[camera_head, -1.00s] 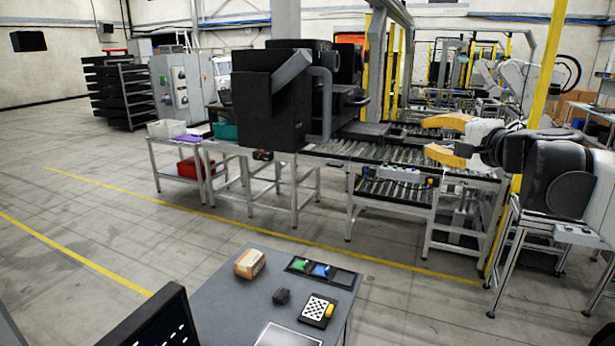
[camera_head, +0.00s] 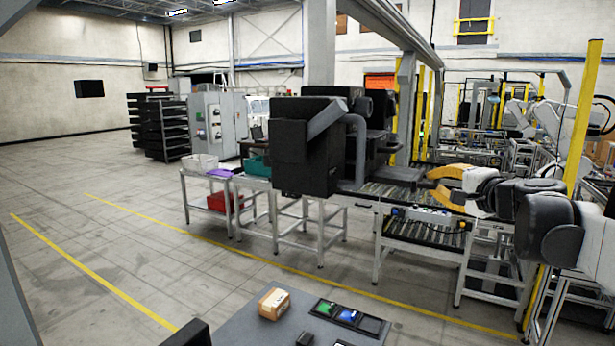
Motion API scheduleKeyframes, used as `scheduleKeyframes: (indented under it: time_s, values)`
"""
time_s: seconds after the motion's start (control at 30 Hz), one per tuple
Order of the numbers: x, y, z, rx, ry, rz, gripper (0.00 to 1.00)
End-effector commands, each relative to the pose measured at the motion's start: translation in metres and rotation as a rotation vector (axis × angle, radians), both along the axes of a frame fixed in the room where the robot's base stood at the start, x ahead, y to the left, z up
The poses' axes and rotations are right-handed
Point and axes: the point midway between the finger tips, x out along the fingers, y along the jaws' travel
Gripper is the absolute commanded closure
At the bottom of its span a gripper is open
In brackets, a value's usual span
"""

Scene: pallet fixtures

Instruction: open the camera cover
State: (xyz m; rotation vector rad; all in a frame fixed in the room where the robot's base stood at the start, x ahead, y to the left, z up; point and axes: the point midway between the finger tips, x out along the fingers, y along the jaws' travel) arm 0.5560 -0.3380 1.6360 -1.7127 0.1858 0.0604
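A large black boxy housing (camera_head: 302,160) stands at the conveyor, left of my gripper. A thick grey bent bar (camera_head: 357,152) runs across its top and down its right side. It looks like the camera cover, though I cannot be sure, and its front panel looks shut. The far side of the housing is hidden.
A roller conveyor (camera_head: 432,228) passes below my gripper. Metal tables at left hold a white bin (camera_head: 201,164), a teal bin (camera_head: 257,165) and a red bin (camera_head: 222,202). A grey table (camera_head: 250,325) in front carries a cardboard box (camera_head: 274,303). The left floor is clear.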

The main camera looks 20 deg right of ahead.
Motion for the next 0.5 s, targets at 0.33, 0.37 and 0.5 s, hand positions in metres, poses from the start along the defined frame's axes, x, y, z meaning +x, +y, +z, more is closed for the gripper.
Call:
scheduleKeyframes:
  time_s: [0.33, 0.37, 0.5]
  values:
    - [-0.004, -0.005, 0.000, 0.000, 0.000, -0.002, 1.00]
    - [-0.007, -0.007, 0.000, 0.001, -0.001, -0.003, 1.00]
    - [-0.023, -0.021, 0.000, 0.001, -0.001, -0.003, 1.00]
